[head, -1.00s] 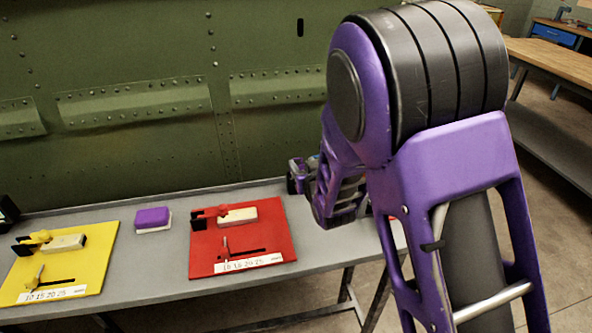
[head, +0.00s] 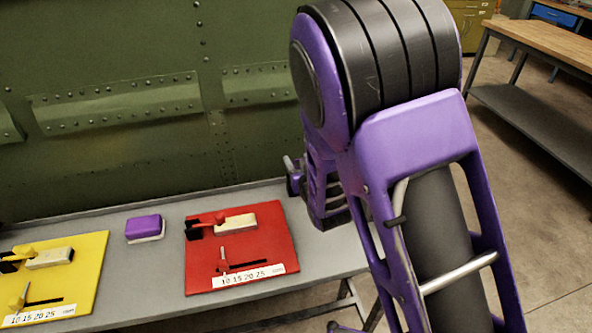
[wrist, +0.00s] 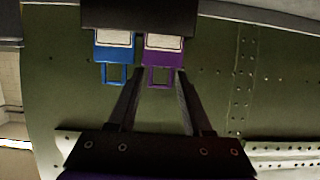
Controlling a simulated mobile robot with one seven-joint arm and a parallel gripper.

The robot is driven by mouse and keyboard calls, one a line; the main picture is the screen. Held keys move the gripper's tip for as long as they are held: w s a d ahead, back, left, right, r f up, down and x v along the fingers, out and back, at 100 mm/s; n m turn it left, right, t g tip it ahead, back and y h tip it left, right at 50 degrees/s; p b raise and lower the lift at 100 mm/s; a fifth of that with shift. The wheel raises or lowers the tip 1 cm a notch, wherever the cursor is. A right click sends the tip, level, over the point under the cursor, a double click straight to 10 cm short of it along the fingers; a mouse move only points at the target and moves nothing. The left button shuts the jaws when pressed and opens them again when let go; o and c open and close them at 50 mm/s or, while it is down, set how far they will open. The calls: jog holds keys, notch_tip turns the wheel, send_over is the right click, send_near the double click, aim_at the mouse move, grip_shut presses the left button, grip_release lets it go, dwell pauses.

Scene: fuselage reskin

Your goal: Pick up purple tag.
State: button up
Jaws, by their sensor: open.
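The purple tag (wrist: 161,58) shows in the wrist view, with a pale label panel and an open loop at its lower end. Its upper edge meets a dark block (wrist: 140,17). My gripper (wrist: 159,73) is open, with one finger on each side of the tag's loop in the picture. I cannot tell whether the fingers touch it or how far they reach in depth. A blue tag (wrist: 113,55) of the same shape sits just left of it, close to the left finger. I cannot make out either tag in the head view.
A grey bench (head: 165,265) holds a red board (head: 240,245), a yellow board (head: 75,280) and a purple-topped block (head: 143,227). A green riveted panel (head: 120,150) rises behind it. A wooden-topped table (head: 550,45) stands at the right, with open floor before it.

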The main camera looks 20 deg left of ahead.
jog(key=shift+w+a, duration=0.1)
jog(key=shift+w, duration=0.05)
grip_shut()
dwell(0.6)
